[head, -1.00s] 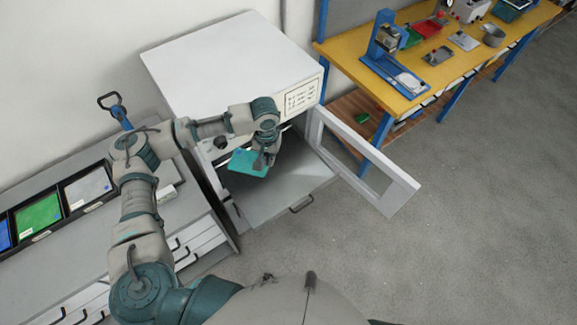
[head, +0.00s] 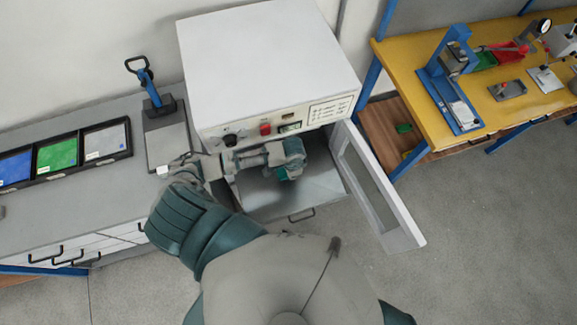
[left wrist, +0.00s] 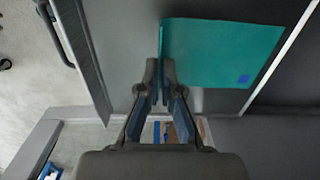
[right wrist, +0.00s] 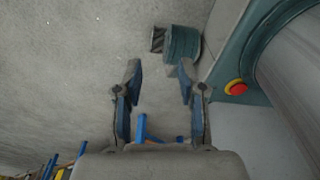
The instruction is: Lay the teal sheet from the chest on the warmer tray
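The teal sheet (left wrist: 220,52) is pinched by one edge in my left gripper (left wrist: 162,85), whose fingers are closed together on it. In the head view only a small piece of the sheet (head: 283,175) shows under my left wrist, inside the warmer opening. The grey warmer tray (head: 322,190) extends from the opening, and its surface (left wrist: 125,40) shows under the sheet in the left wrist view. I cannot tell whether the sheet touches the tray. My right gripper (right wrist: 160,75) is open and empty, over the floor.
The white warmer (head: 270,60) has its door (head: 380,195) swung open to the right. At left, the grey bench holds bins with blue, green and grey sheets (head: 57,155) and a blue-handled tool (head: 150,90). A yellow workbench (head: 490,105) stands at right.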

